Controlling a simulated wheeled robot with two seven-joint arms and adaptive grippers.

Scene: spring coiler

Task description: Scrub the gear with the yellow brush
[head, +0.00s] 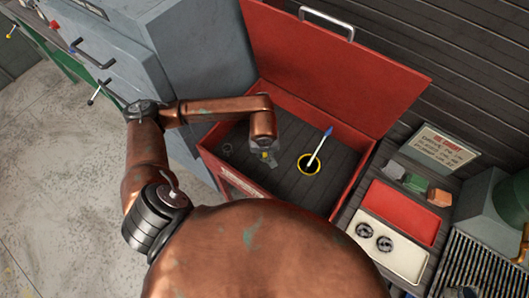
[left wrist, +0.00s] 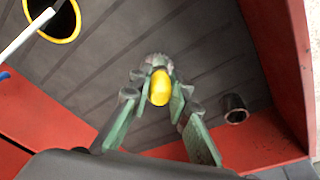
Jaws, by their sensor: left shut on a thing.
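My left gripper (head: 264,158) is low inside the red box. In the left wrist view, its green fingers (left wrist: 160,92) are closed around a yellow piece (left wrist: 161,88), which looks like the yellow brush's handle. A grey, rough-edged part (left wrist: 157,61) shows just beyond it; I cannot tell whether this is bristles or a gear. Two dark gear-like wheels, one (head: 364,230) and another (head: 384,244), lie on a cream tray (head: 407,265) outside the box at the right. My right gripper is not in view.
The red box (head: 366,172) has a raised red lid (head: 335,70). Inside, a white stick with a blue end (head: 320,146) leans in a yellow-rimmed round holder (head: 301,164). A small dark cylinder (left wrist: 234,108) stands near the wall. A red tray (head: 404,212) is outside.

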